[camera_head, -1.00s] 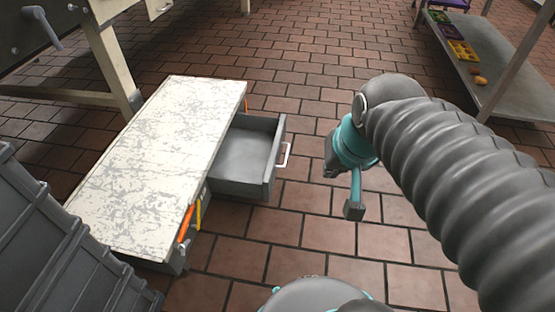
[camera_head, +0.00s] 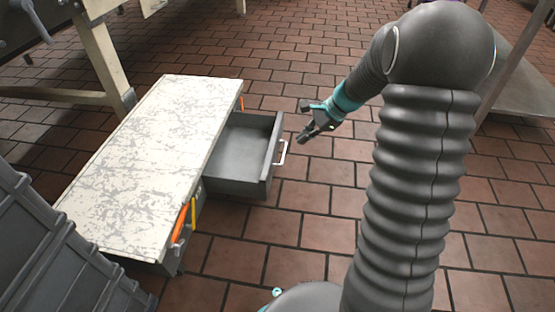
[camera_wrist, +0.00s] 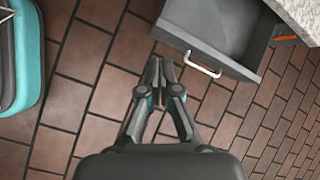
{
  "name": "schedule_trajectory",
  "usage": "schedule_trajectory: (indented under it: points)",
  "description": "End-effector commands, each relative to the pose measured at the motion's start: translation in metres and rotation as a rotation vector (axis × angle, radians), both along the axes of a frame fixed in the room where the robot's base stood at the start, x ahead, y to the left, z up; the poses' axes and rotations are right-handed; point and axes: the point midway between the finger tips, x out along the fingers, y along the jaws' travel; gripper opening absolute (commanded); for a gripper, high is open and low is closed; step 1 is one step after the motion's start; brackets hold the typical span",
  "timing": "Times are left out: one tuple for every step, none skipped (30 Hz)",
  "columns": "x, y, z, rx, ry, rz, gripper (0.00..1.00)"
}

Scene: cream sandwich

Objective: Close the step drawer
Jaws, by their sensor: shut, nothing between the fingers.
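The step (camera_head: 150,150) is a low grey unit with a worn white top, on the brick floor. Its drawer (camera_head: 238,150) is pulled out to the right, and its grey inside looks empty. A white handle (camera_head: 283,152) is on the drawer's front; the handle also shows in the wrist view (camera_wrist: 203,65). My gripper (camera_head: 302,122) is to the right of the drawer front, apart from it. In the wrist view its fingertips (camera_wrist: 159,64) are together with nothing between them, a little left of the handle.
Orange (camera_head: 180,224) and yellow (camera_head: 194,214) items show at the step's near right side, by a second handle (camera_head: 177,246). A cream-legged table (camera_head: 105,60) stands behind at left. A grey metal shelf (camera_head: 515,85) is at far right.

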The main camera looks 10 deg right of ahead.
Motion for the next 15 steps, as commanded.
schedule_trajectory:
  points:
    - [0.012,-0.007,-0.024,0.038,0.04,-0.056,0.0]
    - [0.018,-0.01,-0.035,0.06,0.06,-0.088,0.0]
    - [0.026,-0.014,-0.049,0.089,0.087,-0.132,0.0]
    - [0.031,-0.017,-0.059,0.11,0.106,-0.162,0.0]
    - [0.036,-0.02,-0.069,0.129,0.124,-0.193,0.0]
    - [0.042,-0.024,-0.081,0.154,0.146,-0.23,0.0]
    - [0.046,-0.027,-0.09,0.171,0.162,-0.257,0.0]
    - [0.05,-0.029,-0.098,0.186,0.176,-0.28,0.0]
    - [0.055,-0.032,-0.108,0.206,0.194,-0.31,0.0]
    - [0.057,-0.034,-0.115,0.218,0.206,-0.329,0.0]
    - [0.059,-0.036,-0.121,0.23,0.215,-0.347,0.0]
    - [0.062,-0.038,-0.127,0.242,0.227,-0.366,0.0]
    - [0.064,-0.039,-0.131,0.249,0.234,-0.378,0.0]
    - [0.065,-0.04,-0.135,0.256,0.241,-0.388,0.0]
    - [0.066,-0.041,-0.138,0.264,0.245,-0.398,0.0]
